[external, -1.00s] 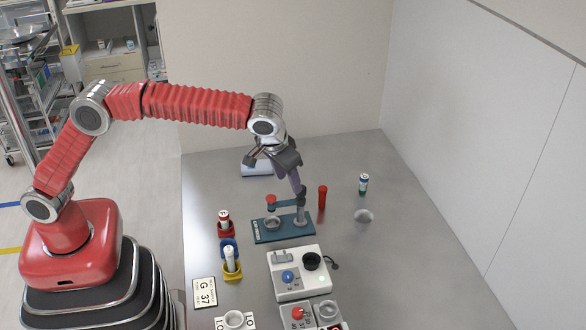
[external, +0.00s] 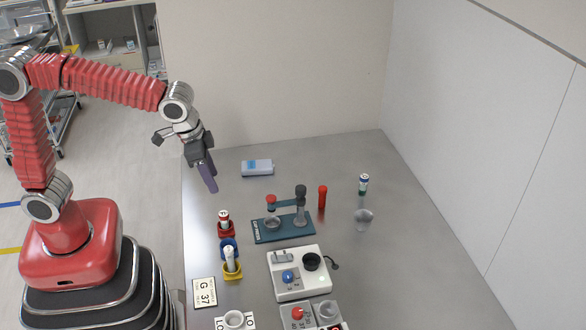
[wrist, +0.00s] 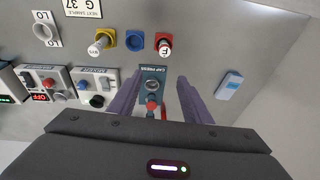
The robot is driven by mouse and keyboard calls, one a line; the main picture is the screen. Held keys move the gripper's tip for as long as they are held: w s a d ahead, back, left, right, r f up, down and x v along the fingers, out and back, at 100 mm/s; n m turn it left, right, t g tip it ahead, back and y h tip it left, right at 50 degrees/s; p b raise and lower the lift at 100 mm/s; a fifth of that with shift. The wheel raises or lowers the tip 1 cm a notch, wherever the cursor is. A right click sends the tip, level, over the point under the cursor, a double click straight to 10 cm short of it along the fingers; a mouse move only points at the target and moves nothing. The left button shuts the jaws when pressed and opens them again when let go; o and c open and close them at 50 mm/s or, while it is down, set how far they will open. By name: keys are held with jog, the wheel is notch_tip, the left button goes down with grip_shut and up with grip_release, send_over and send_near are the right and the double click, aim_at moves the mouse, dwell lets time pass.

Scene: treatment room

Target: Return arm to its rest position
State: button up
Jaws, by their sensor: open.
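My gripper (external: 206,172) is raised above the far left part of the table, with its fingers pointing down. In the wrist view my gripper (wrist: 160,105) has its two purple fingers spread apart with nothing held between them. The gap between them lines up with the teal cap press (wrist: 152,75) further off, but the fingers are apart from it. My red arm reaches up from its base at the left and bends over toward the table.
The grey table (external: 420,260) holds the cap press (external: 285,228), a red tube (external: 322,197), a small vial (external: 363,184), a clear cup (external: 363,219), a blue-white device (external: 257,167), coloured holders (external: 231,268) and a white button unit (external: 298,273). A wall (external: 480,130) bounds the right side.

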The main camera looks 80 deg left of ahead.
jog(key=s+a+r+t, duration=0.1)
jog(key=s+a, duration=0.2)
jog(key=s, duration=0.8)
jog(key=s+a+t, duration=0.2)
jog(key=s+a, duration=0.2)
jog(key=s, duration=0.7)
jog(key=shift+r+n+h, duration=0.3)
jog(key=shift+r, duration=0.05)
